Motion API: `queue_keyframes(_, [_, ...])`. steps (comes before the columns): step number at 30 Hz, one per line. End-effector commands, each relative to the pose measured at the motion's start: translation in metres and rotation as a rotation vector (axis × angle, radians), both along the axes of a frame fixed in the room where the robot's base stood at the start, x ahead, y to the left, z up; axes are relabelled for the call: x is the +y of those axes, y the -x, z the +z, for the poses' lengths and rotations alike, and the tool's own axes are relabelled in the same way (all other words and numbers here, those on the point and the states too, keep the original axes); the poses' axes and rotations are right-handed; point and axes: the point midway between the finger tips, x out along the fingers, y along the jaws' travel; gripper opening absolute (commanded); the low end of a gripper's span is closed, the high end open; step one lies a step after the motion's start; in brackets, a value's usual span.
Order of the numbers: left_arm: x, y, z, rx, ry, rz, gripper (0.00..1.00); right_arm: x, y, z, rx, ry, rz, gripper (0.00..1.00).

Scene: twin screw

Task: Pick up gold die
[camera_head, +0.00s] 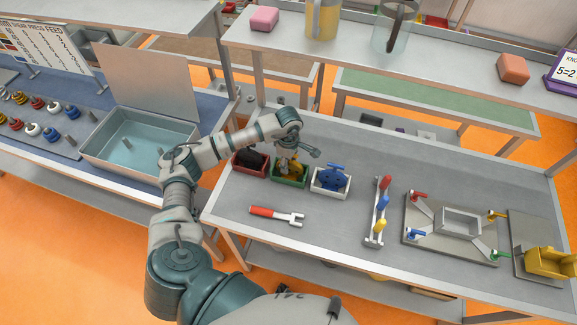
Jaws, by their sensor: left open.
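A gold piece (294,168), which I take for the gold die, sits in the green bin (289,181) on the grey workbench. My left arm comes in from the left and reaches over the bins. My left gripper (291,161) is open, just above the green bin and close to the gold piece. The gripper partly covers the piece, so its full shape and any contact are hard to tell. My right gripper is not in view.
A red bin (250,167) with a dark piece and a white bin (331,192) with a blue piece flank the green bin. A red-handled wrench (276,215) lies in front. A lever rack (377,218) and a metal fixture (458,218) stand to the right.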

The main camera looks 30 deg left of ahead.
Motion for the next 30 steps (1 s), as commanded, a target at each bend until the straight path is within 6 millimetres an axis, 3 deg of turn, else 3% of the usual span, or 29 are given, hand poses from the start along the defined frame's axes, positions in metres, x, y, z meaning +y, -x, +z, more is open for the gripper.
queue_keyframes(6, [-0.003, 0.0, 0.0, -0.002, -0.002, -0.002, 0.5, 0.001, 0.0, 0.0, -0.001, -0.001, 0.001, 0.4])
queue_keyframes(12, [-0.002, 0.0, -0.001, -0.001, 0.0, -0.001, 0.0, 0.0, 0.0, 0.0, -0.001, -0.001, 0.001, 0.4])
queue_keyframes(25, [0.001, -0.001, 0.0, -0.003, -0.001, -0.002, 0.0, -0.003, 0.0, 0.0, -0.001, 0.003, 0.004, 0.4])
queue_keyframes(30, [0.001, -0.002, 0.018, -0.009, -0.001, -0.002, 0.0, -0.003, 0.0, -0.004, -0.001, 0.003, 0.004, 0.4])
